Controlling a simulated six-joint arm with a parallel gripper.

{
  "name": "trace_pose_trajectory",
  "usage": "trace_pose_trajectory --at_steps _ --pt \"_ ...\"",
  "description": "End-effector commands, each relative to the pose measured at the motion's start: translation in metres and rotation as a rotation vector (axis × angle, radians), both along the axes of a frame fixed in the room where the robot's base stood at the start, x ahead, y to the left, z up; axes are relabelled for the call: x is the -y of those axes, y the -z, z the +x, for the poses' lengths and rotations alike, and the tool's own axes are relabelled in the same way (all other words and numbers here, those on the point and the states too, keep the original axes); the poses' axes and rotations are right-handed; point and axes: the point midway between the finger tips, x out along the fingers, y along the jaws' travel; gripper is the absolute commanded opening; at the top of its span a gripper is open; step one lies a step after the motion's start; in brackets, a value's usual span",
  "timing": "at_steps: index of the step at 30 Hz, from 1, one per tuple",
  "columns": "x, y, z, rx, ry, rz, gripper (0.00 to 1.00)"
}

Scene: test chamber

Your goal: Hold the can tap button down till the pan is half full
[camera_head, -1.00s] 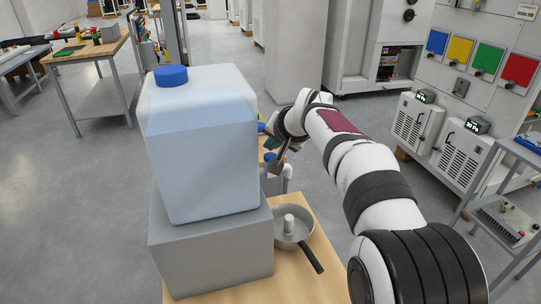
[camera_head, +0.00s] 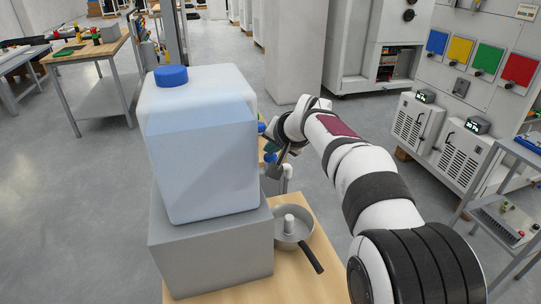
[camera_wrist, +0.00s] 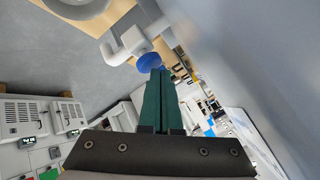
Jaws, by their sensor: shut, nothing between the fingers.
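A large whitish can (camera_head: 200,150) with a blue cap stands on a grey block (camera_head: 212,250). A white tap (camera_head: 287,174) sticks out at its right side; the tap also shows in the wrist view (camera_wrist: 130,43) with a round blue button (camera_wrist: 148,62). My gripper (camera_head: 274,168) is beside the tap. In the wrist view my gripper's green fingers (camera_wrist: 160,73) are shut and empty, tips at the button's edge; I cannot tell whether they touch. The grey pan (camera_head: 304,228) sits below the tap with an upright white cylinder (camera_head: 289,222) in it. No water level is discernible.
The pan stands on a wooden tabletop (camera_head: 318,277), its dark handle (camera_head: 312,259) pointing toward the front right. The can's side wall is close to my gripper. A grey cart (camera_head: 508,205) and cabinets stand farther right.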

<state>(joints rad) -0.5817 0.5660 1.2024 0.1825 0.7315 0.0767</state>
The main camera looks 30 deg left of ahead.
Motion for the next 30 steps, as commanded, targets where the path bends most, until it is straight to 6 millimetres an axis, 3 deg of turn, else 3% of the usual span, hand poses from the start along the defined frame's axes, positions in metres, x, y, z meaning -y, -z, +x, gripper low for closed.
trace_pose_trajectory --at_steps 30 --pt "-0.0002 0.0096 -0.0001 -0.002 -0.001 0.000 0.00"
